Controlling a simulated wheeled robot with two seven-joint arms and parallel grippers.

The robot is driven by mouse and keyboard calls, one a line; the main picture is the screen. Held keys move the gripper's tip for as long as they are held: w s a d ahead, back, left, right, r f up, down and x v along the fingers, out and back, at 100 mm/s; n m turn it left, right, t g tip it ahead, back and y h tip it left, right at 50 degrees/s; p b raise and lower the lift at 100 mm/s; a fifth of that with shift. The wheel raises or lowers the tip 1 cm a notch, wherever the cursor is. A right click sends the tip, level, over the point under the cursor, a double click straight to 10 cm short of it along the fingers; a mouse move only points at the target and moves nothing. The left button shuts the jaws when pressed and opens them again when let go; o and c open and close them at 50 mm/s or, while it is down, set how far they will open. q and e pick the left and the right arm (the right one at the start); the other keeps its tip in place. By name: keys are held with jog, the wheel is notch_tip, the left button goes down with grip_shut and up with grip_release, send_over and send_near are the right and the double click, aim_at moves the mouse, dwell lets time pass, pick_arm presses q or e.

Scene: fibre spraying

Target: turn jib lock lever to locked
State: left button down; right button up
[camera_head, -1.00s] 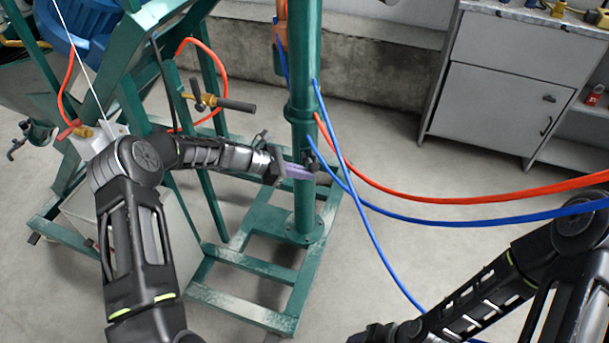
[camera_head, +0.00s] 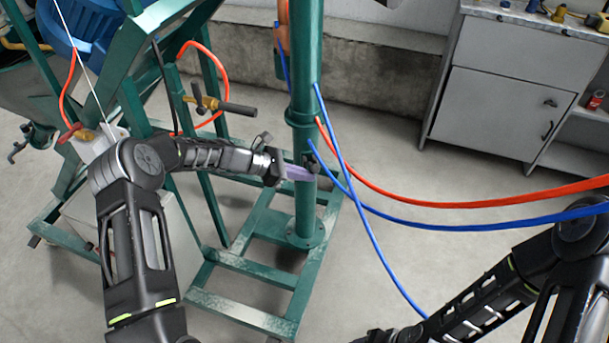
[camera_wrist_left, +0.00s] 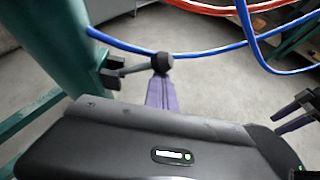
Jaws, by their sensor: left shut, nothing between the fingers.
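The jib lock lever shows in the left wrist view as a grey rod with a black knob (camera_wrist_left: 161,63). The rod sticks out sideways from a dark clamp on the green post (camera_wrist_left: 65,45). My left gripper (camera_head: 299,173) has purple fingers, which are shut and empty. In the head view they are at the green post (camera_head: 305,120), by a small dark part that is mostly hidden. In the left wrist view the fingers (camera_wrist_left: 162,93) lie just below the knob in the picture; I cannot tell whether they touch it. My right gripper (camera_head: 380,336) is cut off at the bottom edge.
Blue hoses (camera_head: 440,221) and a red hose (camera_head: 450,204) run from the post to the right. The green base frame (camera_head: 250,265) stands on the floor. A valve with a dark handle (camera_head: 238,108) is left of the post. A grey cabinet (camera_head: 500,110) stands at the back right.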

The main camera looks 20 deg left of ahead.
pick_arm(q)
notch_tip(320, 180, down, 4)
jog(key=s+b, duration=0.1)
jog(key=b, duration=0.1)
jog(key=w+v, duration=0.1)
jog(key=v, duration=0.9)
jog(key=shift+a, duration=0.45)
